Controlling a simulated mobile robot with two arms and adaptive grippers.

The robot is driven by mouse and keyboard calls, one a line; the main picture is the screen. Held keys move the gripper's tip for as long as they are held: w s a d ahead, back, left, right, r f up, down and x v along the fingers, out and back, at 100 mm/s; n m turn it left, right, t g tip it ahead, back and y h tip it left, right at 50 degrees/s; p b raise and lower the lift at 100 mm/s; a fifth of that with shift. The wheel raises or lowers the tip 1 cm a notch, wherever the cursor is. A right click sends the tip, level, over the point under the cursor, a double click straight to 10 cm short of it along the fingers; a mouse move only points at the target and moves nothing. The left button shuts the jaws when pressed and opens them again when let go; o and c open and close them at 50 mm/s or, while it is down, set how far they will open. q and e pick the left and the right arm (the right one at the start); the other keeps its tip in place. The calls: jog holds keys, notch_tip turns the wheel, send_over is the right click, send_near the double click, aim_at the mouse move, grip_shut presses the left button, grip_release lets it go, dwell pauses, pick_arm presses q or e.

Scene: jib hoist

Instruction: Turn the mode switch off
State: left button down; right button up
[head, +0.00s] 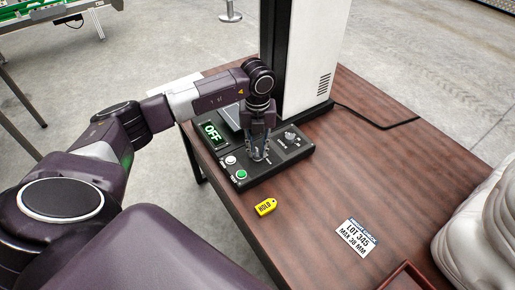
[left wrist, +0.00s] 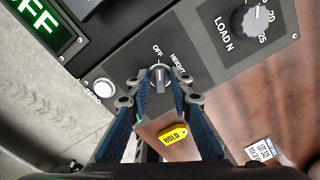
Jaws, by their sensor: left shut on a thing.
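The mode switch (left wrist: 160,74) is a small grey knob on the dark control panel (head: 285,163), with the labels OFF and HEIGHT beside it. In the left wrist view its upper end lies close to the OFF label. My left gripper (left wrist: 160,88) is shut on the knob from above, a finger on each side. In the head view the gripper (head: 258,152) hides most of the switch. The green display (head: 212,132) reads OFF.
The panel also has a white button (head: 231,160), a green button (head: 241,174) and a LOAD N dial (left wrist: 259,19). A yellow HOLD tag (head: 265,207) and a LOT 3A5 label (head: 356,237) lie on the wooden table (head: 400,190). A white column (head: 312,60) stands behind.

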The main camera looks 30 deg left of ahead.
aim_at(257, 152)
pick_arm(q)
jog(key=shift+r+n, duration=0.1)
jog(key=shift+n, duration=0.2)
jog(key=c, duration=1.7)
grip_release()
jog(key=shift+c, duration=0.2)
notch_tip(257, 152, up, 12)
